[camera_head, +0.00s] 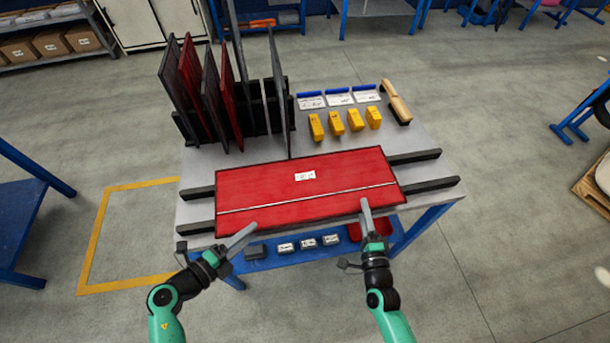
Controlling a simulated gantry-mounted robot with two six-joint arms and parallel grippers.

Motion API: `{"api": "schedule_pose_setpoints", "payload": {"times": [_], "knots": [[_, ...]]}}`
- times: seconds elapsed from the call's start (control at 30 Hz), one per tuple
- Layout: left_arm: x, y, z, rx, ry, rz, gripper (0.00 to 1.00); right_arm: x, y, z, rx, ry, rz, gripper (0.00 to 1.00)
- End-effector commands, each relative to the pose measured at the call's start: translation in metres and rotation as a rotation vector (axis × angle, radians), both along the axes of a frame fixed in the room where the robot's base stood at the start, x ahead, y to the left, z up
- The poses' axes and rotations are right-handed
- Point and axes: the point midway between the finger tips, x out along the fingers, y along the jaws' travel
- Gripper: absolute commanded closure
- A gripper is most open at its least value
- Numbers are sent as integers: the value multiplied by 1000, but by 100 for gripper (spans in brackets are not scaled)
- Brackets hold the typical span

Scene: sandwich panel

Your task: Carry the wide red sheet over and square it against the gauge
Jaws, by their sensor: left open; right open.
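The wide red sheet (265,185) lies flat across dark rails on the grey table, with a small white label near its middle. A thin pale line runs along it near its front edge; I cannot tell if this is a seam or a second sheet's edge. My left gripper (240,238) is open and empty at the sheet's front left edge. My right gripper (367,213) is open, its fingers overlapping the sheet's front right part in the picture. I cannot tell whether either touches it. I cannot pick out the gauge with certainty.
A rack (280,105) at the back left holds several upright red and dark panels. Several yellow blocks (336,123), blue-edged cards (339,99) and a wooden-handled brush (397,104) stand behind the sheet. Dark rail ends (430,186) stick out at the right. A blue lower shelf (262,267) holds small boxes.

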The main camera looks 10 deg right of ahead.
Motion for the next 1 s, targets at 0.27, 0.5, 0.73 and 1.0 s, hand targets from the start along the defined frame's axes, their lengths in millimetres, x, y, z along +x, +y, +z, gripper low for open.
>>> {"api": "schedule_pose_setpoints", "payload": {"times": [0.27, 0.5, 0.73, 1.0], "knots": [[5, -8, -3, 0, 0, 0, 47, 9, -2, 0, 1, 0, 0, 52], [5, -7, -3, 1, 1, 0, 65, 9, -2, 0, 1, 0, 0, 70], [5, -7, -3, 0, 0, 0, 100, 9, -2, 0, 1, 0, 0, 100], [5, -7, -2, 1, -2, -1, 100, 9, -2, 0, 0, 1, 0, 100]]}}
